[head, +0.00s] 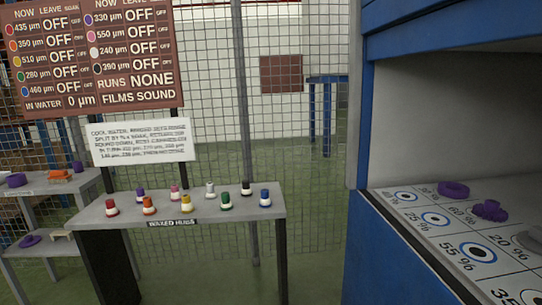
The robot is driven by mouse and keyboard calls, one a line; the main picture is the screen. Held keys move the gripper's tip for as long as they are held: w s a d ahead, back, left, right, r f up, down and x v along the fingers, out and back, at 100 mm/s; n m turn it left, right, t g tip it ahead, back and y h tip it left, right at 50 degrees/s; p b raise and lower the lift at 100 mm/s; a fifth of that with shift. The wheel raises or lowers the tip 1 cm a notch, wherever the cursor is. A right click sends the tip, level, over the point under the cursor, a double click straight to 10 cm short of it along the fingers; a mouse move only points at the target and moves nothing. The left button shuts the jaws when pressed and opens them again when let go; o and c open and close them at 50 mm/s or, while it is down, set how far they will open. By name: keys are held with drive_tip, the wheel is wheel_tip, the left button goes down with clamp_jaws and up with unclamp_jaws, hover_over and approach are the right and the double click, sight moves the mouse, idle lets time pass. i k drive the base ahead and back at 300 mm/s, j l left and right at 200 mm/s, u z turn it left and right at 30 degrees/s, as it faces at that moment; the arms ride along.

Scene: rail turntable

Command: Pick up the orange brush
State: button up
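A small orange object (59,175), which looks like the orange brush, lies on the upper grey table at the far left, beside a purple ring-like piece (16,180). It is small in the picture, so its bristles and handle cannot be made out. My gripper does not show in this view.
A lower shelf (52,247) is at left. A blue cabinet (385,235) with a marked grey deck and purple pieces fills the right. Mesh fence stands behind; green floor is clear centrally.

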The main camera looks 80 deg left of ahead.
sight(59, 177)
drive_tip(key=u, duration=3.85)
drive_tip(key=i+l+u, duration=0.2)
drive_tip(key=i+l, duration=1.7)
drive_tip(key=i+j, duration=0.15)
drive_tip(key=i, duration=0.3)
